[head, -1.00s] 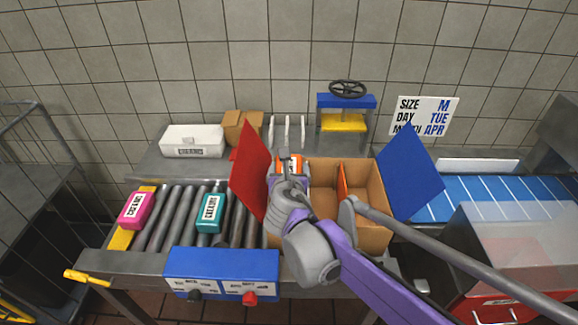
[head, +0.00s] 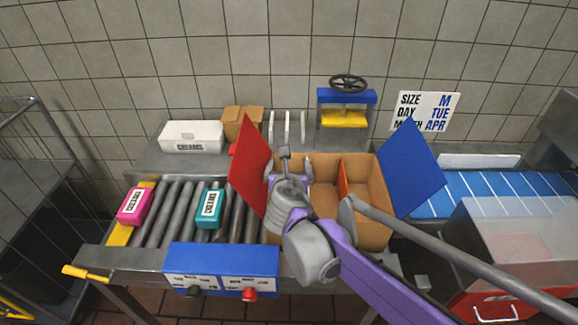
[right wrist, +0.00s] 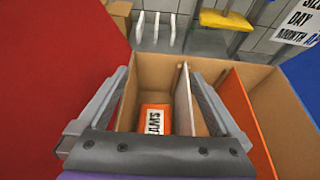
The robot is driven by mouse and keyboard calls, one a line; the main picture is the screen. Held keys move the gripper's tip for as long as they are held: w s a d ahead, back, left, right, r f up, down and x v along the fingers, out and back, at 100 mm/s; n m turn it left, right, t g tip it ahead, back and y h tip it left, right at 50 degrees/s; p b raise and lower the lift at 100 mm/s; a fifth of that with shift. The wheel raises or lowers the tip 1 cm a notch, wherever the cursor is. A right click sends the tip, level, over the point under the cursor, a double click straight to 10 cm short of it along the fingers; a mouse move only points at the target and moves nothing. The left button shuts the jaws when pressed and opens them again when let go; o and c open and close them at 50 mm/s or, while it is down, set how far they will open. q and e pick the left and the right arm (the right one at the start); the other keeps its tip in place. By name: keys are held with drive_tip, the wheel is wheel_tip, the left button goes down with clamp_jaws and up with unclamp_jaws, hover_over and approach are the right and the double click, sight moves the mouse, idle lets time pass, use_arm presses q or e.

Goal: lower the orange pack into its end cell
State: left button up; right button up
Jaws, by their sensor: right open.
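The orange pack (right wrist: 154,119) with a white label lies low in the left end cell of the cardboard box (head: 372,175), in the right wrist view. Box walls and a pale divider (right wrist: 184,95) stand around it. My right gripper (head: 289,168) is over that cell in the head view. In the right wrist view my right gripper (right wrist: 160,78) is open, its fingers apart on either side of the cell, clear of the pack. The pack is hidden in the head view behind my gripper and the box. My left gripper is not in view.
The box has a raised red flap (head: 250,165), a raised blue flap (head: 410,170) and an orange divider (head: 343,179). A pink pack (head: 135,206) and a teal pack (head: 209,208) lie on the rollers at left. A blue-and-yellow press (head: 346,105) stands behind.

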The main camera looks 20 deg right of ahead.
drive_tip(key=v, duration=1.1)
use_arm(q)
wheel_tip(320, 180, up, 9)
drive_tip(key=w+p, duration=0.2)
drive_tip(key=p, duration=0.5)
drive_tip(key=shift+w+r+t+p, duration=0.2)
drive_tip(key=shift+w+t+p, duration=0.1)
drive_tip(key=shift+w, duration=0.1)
use_arm(e)
wheel_tip(320, 180, up, 10)
drive_tip(key=shift+w, duration=0.2)
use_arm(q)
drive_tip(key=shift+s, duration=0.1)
use_arm(e)
drive_tip(key=shift+s, duration=0.1)
drive_tip(key=s+d+f+m+g+y, duration=0.2)
drive_tip(key=s+f+m, duration=0.6)
drive_tip(key=m, duration=0.8)
drive_tip(key=s+d+f+m+g+y, duration=0.1)
drive_tip(key=s+d+f+m+g, duration=0.2)
drive_tip(key=s+f+m, duration=0.6)
wheel_tip(320, 180, down, 4)
drive_tip(key=m+g, duration=0.2)
drive_tip(key=m, duration=0.5)
drive_tip(key=shift+s+m+y, duration=0.25)
drive_tip(key=shift+m+y, duration=0.15)
